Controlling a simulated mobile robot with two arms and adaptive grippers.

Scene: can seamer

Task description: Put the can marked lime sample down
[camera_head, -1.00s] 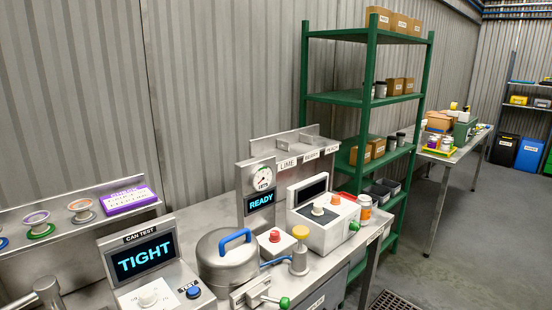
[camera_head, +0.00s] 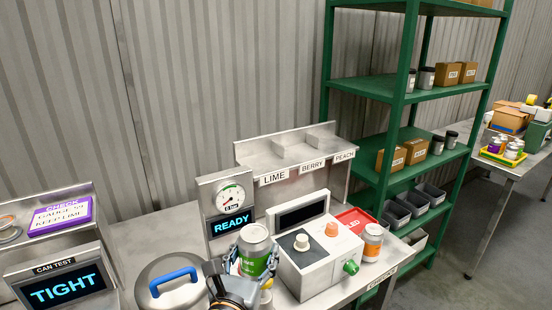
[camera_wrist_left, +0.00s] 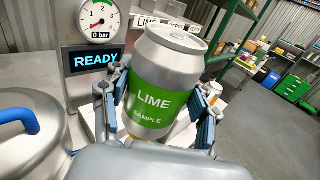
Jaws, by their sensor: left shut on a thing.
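The lime sample can (camera_head: 255,247) is silver with a green label. In the left wrist view the can (camera_wrist_left: 160,85) reads LIME SAMPLE, and it stands a little tilted between the pads of my left gripper (camera_wrist_left: 158,112). In the head view my left gripper (camera_head: 245,268) is shut on the can in front of the READY display. The shelf with the labels LIME (camera_head: 273,178), BERRY and PEACH is behind it, its visible top empty. The can's base is partly hidden by the gripper. My right gripper does not show.
A grey box with knobs (camera_head: 318,262) stands right of the held can. An orange-labelled can (camera_head: 372,242) and a red tray (camera_head: 354,219) are beyond it. A lidded pot with a blue handle (camera_head: 168,285) and the TIGHT display (camera_head: 65,290) are at left.

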